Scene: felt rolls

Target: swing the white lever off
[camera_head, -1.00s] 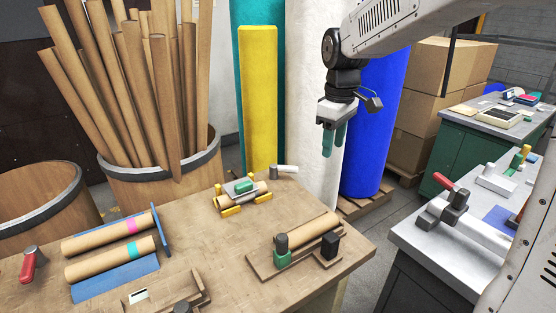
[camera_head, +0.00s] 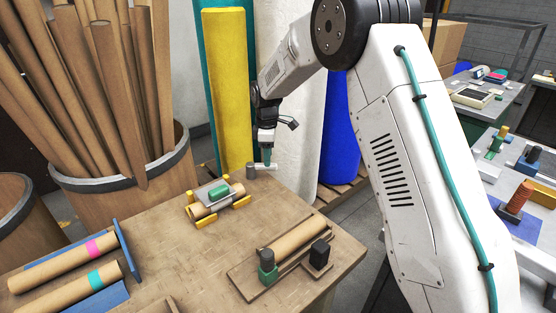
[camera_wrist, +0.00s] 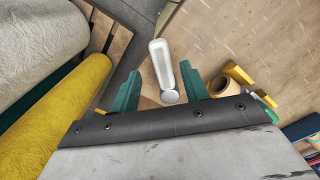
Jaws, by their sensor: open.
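The white lever (camera_head: 264,167) sits on a small grey post (camera_head: 250,172) at the far edge of the wooden table (camera_head: 200,262). In the wrist view the lever (camera_wrist: 160,62) points away from me, its round pivot end nearest my gripper. My gripper (camera_head: 267,157) hangs right at the lever, pointing down. In the wrist view its two teal fingers (camera_wrist: 160,76) are spread, one on each side of the lever, with gaps showing on both sides. Nothing is held. I cannot tell how far the fingertips are above the lever or level with it.
A cardboard tube in a yellow-ended cradle (camera_head: 200,212) with a green-handled plate stands just left of the lever. Another tube fixture (camera_head: 300,236) lies nearer the front right. The yellow roll (camera_head: 229,90) and a white roll stand behind the table. The table's middle is bare.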

